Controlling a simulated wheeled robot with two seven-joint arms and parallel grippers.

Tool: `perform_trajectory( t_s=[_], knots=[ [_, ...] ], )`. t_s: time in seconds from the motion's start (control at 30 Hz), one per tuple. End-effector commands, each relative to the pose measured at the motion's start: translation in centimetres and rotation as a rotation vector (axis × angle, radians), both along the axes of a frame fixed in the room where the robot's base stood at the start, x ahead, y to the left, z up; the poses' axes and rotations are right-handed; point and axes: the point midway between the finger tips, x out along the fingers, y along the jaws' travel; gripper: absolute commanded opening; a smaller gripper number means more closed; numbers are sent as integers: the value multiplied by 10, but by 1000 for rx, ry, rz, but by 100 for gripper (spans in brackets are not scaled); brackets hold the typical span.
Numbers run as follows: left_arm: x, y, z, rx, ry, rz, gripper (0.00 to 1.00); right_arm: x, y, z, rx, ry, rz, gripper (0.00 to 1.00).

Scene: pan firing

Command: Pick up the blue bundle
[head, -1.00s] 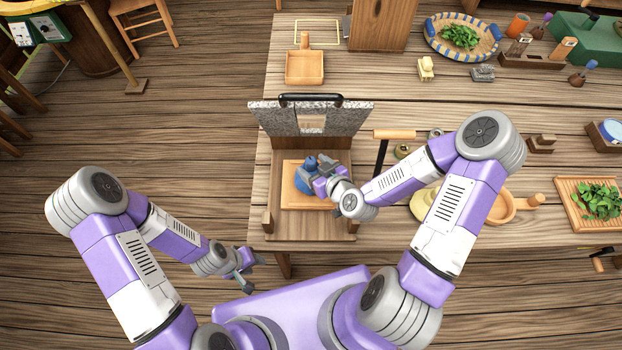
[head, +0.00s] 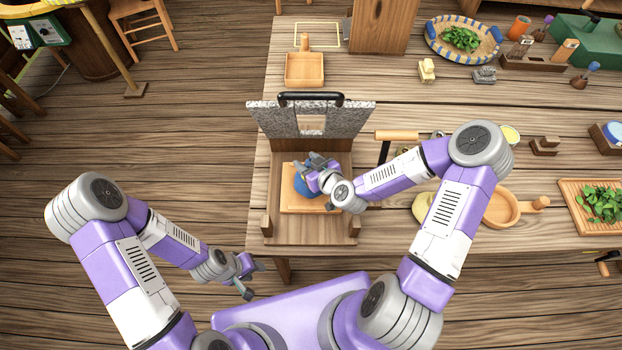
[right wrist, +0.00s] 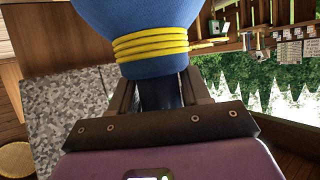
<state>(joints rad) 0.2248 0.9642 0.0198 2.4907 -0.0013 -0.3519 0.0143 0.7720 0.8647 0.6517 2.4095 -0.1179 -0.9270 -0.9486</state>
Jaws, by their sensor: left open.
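The blue bundle (head: 301,188) sits on a light wooden board (head: 289,206) in the wooden stand (head: 282,229), partly hidden by my right gripper. My right gripper (head: 312,163) is at the top of the bundle. In the right wrist view the blue bundle (right wrist: 138,20) fills the top, with yellow cord wound round it. Its dark blue neck lies between the two fingers (right wrist: 160,95). I cannot tell whether the fingers press on it. My left gripper (head: 255,279) is open and empty, left of the stand near the table's front edge.
A speckled grey panel with a black handle (head: 266,117) stands behind the bundle. A wooden pan (head: 304,70) lies at the back. A wooden-handled tool (head: 396,135), a round wooden pan (head: 502,207) and a leaf board (head: 574,206) are to the right.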

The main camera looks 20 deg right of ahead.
Motion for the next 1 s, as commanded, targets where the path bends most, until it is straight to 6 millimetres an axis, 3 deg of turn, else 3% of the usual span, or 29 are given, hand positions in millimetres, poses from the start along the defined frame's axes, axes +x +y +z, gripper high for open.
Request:
perform_trajectory(
  t_s=[0.03, 0.27, 0.77, 1.0],
  knots=[
    [0, 0, 0, 0, 0, 0, 43, 0, 0, 0, 0, 1, 0, 35],
    [0, 0, 0, 0, 0, 0, 43, -1, 0, -1, 0, 3, 0, 0],
    [0, 0, 0, 0, 0, 0, 43, -1, -1, -1, -1, 4, 0, 0],
    [0, 0, 3, 0, 0, 0, 43, 0, -1, 15, -4, -1, 0, 0]
  ],
)
